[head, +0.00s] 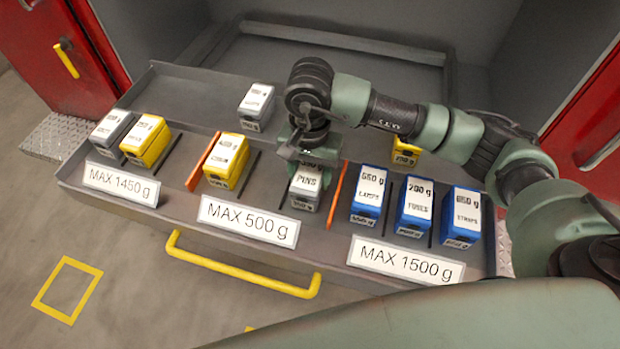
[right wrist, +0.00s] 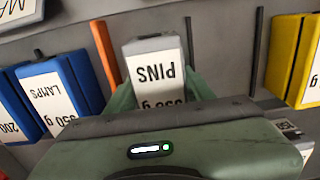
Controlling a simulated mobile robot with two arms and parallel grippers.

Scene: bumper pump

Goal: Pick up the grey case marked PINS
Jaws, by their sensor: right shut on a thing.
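The grey case marked PINS (head: 306,188) stands in the middle section of the tray, behind the MAX 500 g sign. My right gripper (head: 314,160) reaches down over it from above and is shut on it, hiding its upper part. In the right wrist view the PINS case (right wrist: 152,50) sits between my two green fingers (right wrist: 158,92), its label upside down. I cannot tell whether its base touches the tray. My left gripper is not in view.
The grey tray (head: 185,196) has thin dark dividers and orange dividers (head: 336,196). Blue cases marked LAMPS (head: 369,195), FUSES (head: 414,207) and STRAPS (head: 461,216) stand right of PINS. A yellow case (head: 226,162) stands left, and a grey case (head: 257,105) behind.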

